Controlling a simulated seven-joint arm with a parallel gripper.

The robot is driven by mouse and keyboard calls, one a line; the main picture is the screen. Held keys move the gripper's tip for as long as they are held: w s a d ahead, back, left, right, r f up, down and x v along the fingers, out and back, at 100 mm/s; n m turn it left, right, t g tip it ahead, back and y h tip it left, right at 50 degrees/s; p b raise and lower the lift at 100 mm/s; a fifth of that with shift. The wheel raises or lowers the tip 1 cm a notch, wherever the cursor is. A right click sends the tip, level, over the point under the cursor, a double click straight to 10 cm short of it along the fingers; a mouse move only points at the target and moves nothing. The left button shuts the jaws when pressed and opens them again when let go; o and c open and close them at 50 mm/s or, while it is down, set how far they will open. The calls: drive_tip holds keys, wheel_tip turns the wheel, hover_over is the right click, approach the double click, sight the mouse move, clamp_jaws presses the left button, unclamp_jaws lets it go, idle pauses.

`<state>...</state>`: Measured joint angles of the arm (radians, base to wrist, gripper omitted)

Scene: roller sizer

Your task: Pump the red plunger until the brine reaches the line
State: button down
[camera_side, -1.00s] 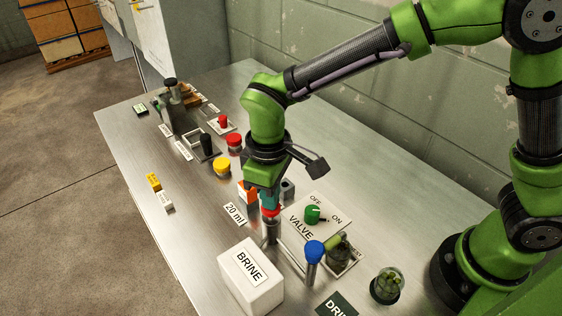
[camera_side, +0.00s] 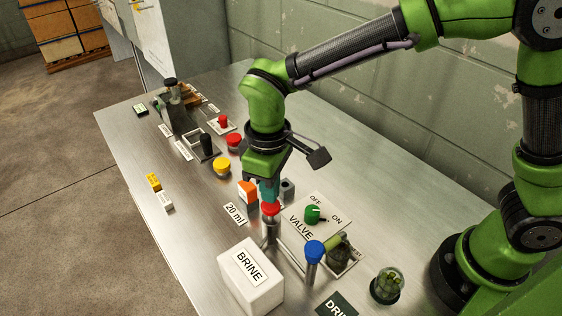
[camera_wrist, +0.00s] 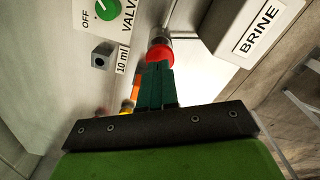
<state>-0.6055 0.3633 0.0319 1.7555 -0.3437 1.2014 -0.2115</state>
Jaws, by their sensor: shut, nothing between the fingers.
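The red plunger (camera_side: 270,209) tops a metal pump cylinder (camera_side: 271,232) behind the white BRINE box (camera_side: 250,278). It also shows in the wrist view (camera_wrist: 160,54). My gripper (camera_side: 269,199) points down right over the plunger, with its teal fingers shut and empty. In the wrist view the closed fingertips (camera_wrist: 157,68) meet or nearly meet the red cap; I cannot tell whether they touch. The BRINE label (camera_wrist: 258,30) is at the right there. The brine level and its line cannot be made out.
A valve plate with a green knob (camera_side: 312,214) and a blue-topped post (camera_side: 314,250) stand right of the pump. An orange-topped piece (camera_side: 248,192) stands close on the left. Yellow (camera_side: 222,167) and red (camera_side: 234,141) buttons lie farther back. The front left table is mostly clear.

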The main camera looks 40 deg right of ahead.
drive_tip(key=shift+r, duration=2.55)
drive_tip(key=shift+w+f, duration=0.1)
drive_tip(key=shift+s+d+f, duration=0.15)
drive_tip(key=shift+s+f, duration=0.3)
drive_tip(key=s+d+r+m+t, duration=0.2)
drive_tip(key=s+d+m, duration=0.1)
drive_tip(key=d, duration=0.4)
drive_tip(key=s+d+r+m+t+y, duration=0.1)
drive_tip(key=s+d+r+m+t, duration=0.1)
drive_tip(key=d, duration=0.5)
drive_tip(key=s+d+r+m+t+y, duration=0.1)
drive_tip(key=s+d+r+m+t, duration=0.2)
drive_tip(key=d, duration=0.4)
drive_tip(key=shift+s+r+m, duration=0.35)
drive_tip(key=shift+s+m, duration=0.25)
drive_tip(key=shift+m, duration=0.4)
